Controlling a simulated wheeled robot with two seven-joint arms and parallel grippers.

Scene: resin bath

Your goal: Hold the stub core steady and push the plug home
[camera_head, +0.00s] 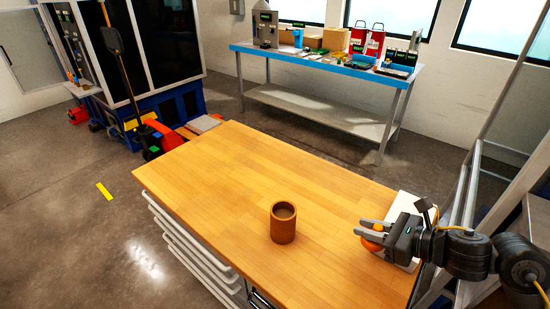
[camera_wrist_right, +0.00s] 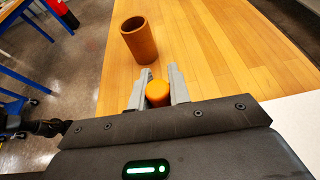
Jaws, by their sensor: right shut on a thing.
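The stub core (camera_head: 283,228) is a short brown cylinder standing upright on the wooden table, with its open end up. It also shows in the right wrist view (camera_wrist_right: 140,42), ahead of the fingers. My right gripper (camera_head: 370,236) is shut on the orange plug (camera_wrist_right: 158,95), which sits between its two grey fingers. The plug is only partly visible in the head view (camera_head: 371,246). The gripper is to the right of the stub core and apart from it. My left gripper is not in view, and nothing touches the stub core.
The wooden table (camera_head: 220,170) is mostly bare around the stub core. A white flat thing (camera_head: 404,202) lies at its right edge, partly behind my right gripper. A blue-edged workbench (camera_head: 310,59) with several items stands at the back, and a dark machine cabinet is at the back left.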

